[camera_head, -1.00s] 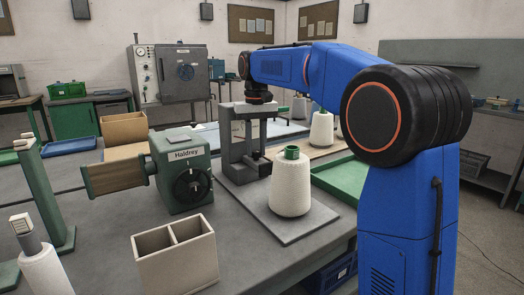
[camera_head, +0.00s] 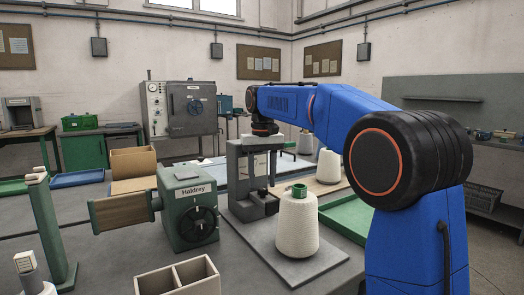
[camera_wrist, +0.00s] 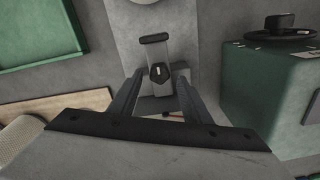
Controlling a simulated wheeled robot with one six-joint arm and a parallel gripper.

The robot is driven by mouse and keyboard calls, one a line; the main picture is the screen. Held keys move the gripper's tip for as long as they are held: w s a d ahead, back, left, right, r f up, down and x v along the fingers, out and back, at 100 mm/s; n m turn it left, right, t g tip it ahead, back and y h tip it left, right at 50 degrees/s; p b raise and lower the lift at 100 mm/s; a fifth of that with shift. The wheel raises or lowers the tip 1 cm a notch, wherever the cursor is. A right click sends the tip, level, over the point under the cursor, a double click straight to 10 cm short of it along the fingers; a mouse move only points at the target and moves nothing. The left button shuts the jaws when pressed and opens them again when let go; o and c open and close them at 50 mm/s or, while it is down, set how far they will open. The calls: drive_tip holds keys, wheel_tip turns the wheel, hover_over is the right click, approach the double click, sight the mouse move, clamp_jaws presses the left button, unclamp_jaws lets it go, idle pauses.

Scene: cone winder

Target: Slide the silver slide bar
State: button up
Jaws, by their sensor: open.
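In the wrist view, a small pale metal slide piece with a dark crossbar, which looks like the slide bar (camera_wrist: 154,38), lies just beyond my fingertips. Whether a finger touches the knob or slide, I cannot tell. In the head view, my wrist ends above the grey upright stand (camera_head: 240,185), where the jaws are hard to make out. The slide bar is not clearly seen there.
A white yarn cone (camera_head: 297,225) stands on the grey plate in front of the stand. The green Haldrey machine (camera_head: 188,212) is close on the left. A green tray (camera_head: 348,217) lies right, and a divided box (camera_head: 180,278) stands in front.

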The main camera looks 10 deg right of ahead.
sight(262, 188)
wheel_tip(262, 188, up, 16)
drive_tip(key=shift+f, duration=0.15)
idle(0.3)
